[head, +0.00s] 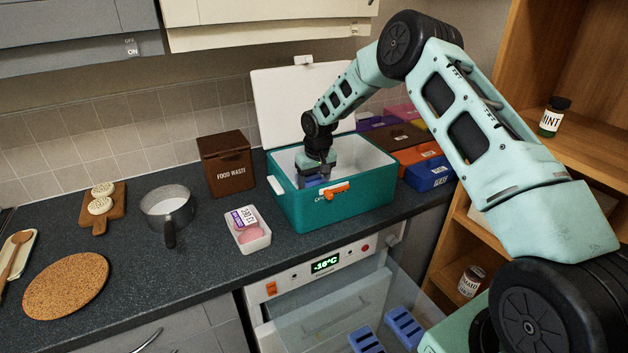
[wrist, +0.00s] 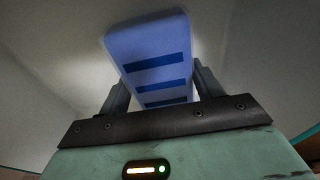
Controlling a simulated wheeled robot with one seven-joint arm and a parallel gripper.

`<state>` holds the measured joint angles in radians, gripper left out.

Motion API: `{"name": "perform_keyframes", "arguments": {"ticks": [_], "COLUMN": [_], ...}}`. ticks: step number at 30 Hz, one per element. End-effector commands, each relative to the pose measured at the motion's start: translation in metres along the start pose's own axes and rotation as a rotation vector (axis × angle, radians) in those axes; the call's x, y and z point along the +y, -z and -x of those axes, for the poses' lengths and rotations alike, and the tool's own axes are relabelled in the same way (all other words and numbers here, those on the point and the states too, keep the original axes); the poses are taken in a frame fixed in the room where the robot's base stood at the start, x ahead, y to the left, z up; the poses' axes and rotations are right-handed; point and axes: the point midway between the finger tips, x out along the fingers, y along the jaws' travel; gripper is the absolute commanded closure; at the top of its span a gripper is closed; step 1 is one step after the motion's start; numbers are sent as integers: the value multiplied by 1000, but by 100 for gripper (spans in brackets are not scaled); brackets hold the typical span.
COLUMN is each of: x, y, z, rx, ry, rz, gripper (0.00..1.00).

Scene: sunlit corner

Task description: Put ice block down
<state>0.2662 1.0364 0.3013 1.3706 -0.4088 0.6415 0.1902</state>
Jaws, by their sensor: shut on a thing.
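My gripper (head: 318,173) reaches down into the open teal cooler box (head: 334,212). In the wrist view my gripper (wrist: 162,92) is shut on a blue ice block (wrist: 150,45) with dark blue stripes. The ice block (head: 313,182) shows only in part in the head view, inside the cooler below the rim. The cooler's white lid stands open at the back. Pale cooler walls surround the block in the wrist view. I cannot tell whether the block touches the cooler floor.
Two more blue ice blocks (head: 404,327) lie in the open freezer drawer below the counter. A brown food waste bin (head: 227,163) and a small white tub (head: 247,230) stand left of the cooler. Several coloured boxes (head: 429,174) stand to its right, near a wooden shelf (head: 520,135).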

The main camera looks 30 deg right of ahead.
Motion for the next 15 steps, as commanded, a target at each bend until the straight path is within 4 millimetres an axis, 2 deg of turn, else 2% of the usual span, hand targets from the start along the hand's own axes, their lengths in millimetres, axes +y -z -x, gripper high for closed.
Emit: {"name": "perform_keyframes", "arguments": {"ticks": [15], "x": [0], "y": [-1], "z": [-12], "rx": [1], "ry": [1], "rz": [0], "gripper": [66]}}
